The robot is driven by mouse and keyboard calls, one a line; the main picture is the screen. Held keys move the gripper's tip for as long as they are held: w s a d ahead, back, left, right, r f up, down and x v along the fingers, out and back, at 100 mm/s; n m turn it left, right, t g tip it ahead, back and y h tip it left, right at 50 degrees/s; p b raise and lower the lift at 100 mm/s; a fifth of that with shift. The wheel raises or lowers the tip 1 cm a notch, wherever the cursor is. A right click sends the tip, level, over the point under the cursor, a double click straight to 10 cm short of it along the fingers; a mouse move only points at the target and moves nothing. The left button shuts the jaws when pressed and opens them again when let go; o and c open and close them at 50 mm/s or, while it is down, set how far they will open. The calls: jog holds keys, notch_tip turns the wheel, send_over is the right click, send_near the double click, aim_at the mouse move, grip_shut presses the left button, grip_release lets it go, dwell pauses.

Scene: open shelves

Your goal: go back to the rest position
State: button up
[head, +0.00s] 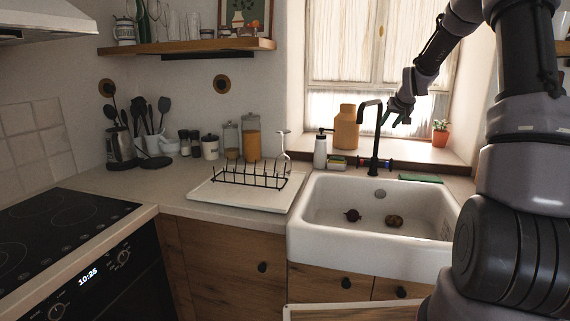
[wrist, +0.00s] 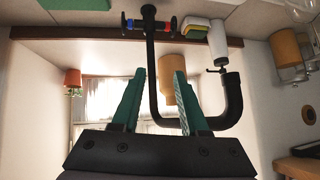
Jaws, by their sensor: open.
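My gripper (head: 402,108) hangs in the air in front of the window, just right of the black faucet (head: 374,150) in the head view. In the wrist view, my gripper's two green fingers (wrist: 158,88) are apart with nothing held between them. The wrist view looks upside down at the window sill, and the faucet (wrist: 152,60) shows close beyond the fingers. The orange vase (wrist: 172,82) appears between and behind the fingers, farther off.
The white sink (head: 370,255) below holds two small dark round items (head: 394,220). A dish rack (head: 250,178), a soap bottle (head: 320,150) and a potted plant (head: 440,132) stand around it. A shelf (head: 190,47) with glasses is at upper left. An open drawer (head: 350,312) shows at the bottom.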

jog(key=s+a+r, duration=0.3)
jog(key=s+r, duration=0.1)
jog(key=s, duration=0.4)
jog(key=s+a+r+g, duration=0.1)
jog(key=s+a+r, duration=0.35)
jog(key=s, duration=0.35)
jog(key=s+a+r, duration=0.3)
jog(key=s+r, duration=0.2)
jog(key=s, duration=0.3)
jog(key=s+a+m+y, duration=0.1)
jog(key=s+a, duration=0.1)
jog(key=s, duration=0.8)
jog(key=s+a+f+g+y, duration=0.1)
jog(key=s+a, duration=0.1)
jog(key=s, duration=0.9)
jog(key=shift+s+a+m, duration=0.15)
jog(key=shift+s+m, duration=0.15)
jog(key=shift+m, duration=0.1)
